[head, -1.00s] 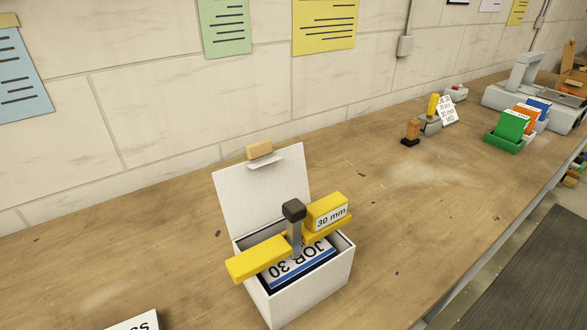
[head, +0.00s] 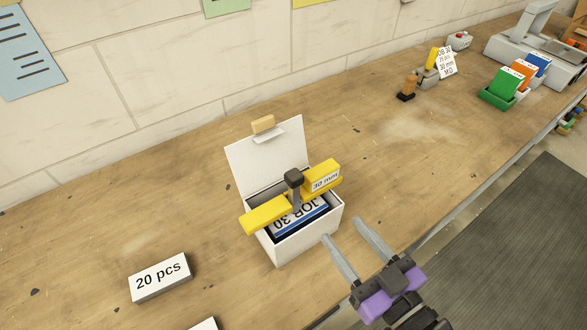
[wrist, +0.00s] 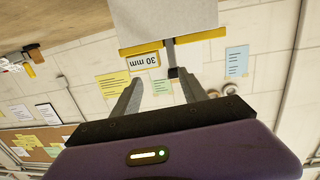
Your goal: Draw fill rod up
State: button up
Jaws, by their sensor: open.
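The fill rod (head: 295,198) is a grey upright post with a dark knob (head: 294,178) on top, standing at an open white box (head: 308,237). In the wrist view the knob (wrist: 173,73) shows inverted beyond my open fingers (wrist: 160,82).
The box's lid (head: 268,158) stands raised behind the rod, with a tan block (head: 263,124) on its top edge. A 20 pcs block (head: 160,278) lies to the left. Coloured holders (head: 505,88) and a grey machine (head: 535,45) stand far right. The bench between is mostly clear.

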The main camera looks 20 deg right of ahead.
jog(key=y, duration=0.2)
send_near(299, 180)
jog(key=shift+n, duration=0.4)
jog(key=x, duration=0.4)
jog(key=shift+a+f, duration=0.1)
jog(key=shift+f, duration=0.05)
jog(key=shift+w+a+p, duration=0.15)
jog(key=shift+w+p, duration=0.15)
jog(key=shift+w, duration=0.35)
jog(key=p+x, duration=0.1)
jog(key=x, duration=0.5)
jog(key=shift+w+p, duration=0.2)
jog(key=shift+p, duration=0.1)
grip_shut()
